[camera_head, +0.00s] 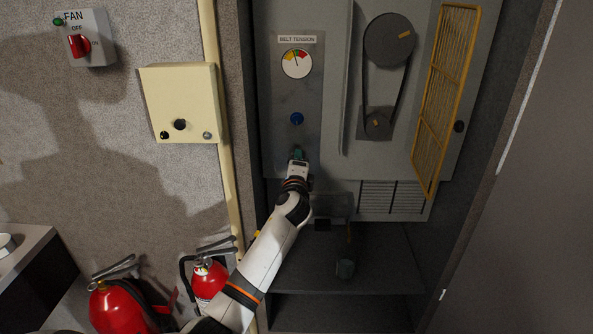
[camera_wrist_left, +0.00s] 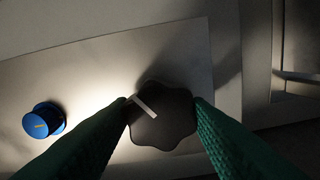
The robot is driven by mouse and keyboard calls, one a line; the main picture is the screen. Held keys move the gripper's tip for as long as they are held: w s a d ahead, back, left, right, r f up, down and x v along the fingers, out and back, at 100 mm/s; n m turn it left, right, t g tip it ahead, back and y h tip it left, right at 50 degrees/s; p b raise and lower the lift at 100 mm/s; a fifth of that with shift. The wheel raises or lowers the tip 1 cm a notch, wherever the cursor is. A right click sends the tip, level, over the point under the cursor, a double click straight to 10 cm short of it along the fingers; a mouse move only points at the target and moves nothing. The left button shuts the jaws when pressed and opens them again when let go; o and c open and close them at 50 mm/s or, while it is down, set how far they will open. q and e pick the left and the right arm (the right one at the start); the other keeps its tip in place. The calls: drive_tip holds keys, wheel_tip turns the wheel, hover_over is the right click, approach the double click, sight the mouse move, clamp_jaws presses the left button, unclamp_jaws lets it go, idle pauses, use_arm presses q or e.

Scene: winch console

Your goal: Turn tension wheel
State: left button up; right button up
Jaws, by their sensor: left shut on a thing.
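The tension wheel (camera_wrist_left: 165,125) is a dark lobed knob with a white pointer mark, seen in the left wrist view. My left gripper (camera_wrist_left: 162,104) has its green fingers shut on opposite sides of it. The white mark slants from upper left to lower right. In the head view my left gripper (camera_head: 298,154) reaches the lower part of the panel and hides the wheel. Above it on the panel is the round belt tension gauge (camera_head: 297,64), its needle pointing nearly straight up, slightly left. My right gripper is not in view.
A blue knob (camera_head: 297,118) sits between gauge and wheel. To the right are a belt with two pulleys (camera_head: 389,40) and an open yellow mesh guard (camera_head: 446,100). A cream box (camera_head: 180,88), a fan switch (camera_head: 88,38) and red extinguishers (camera_head: 117,308) are at left.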

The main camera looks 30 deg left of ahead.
use_arm(q)
drive_tip(key=shift+f+n+b, duration=0.1)
drive_tip(key=shift+n+b, duration=2.55)
drive_tip(key=shift+n, duration=10.65)
drive_tip(key=o, duration=1)
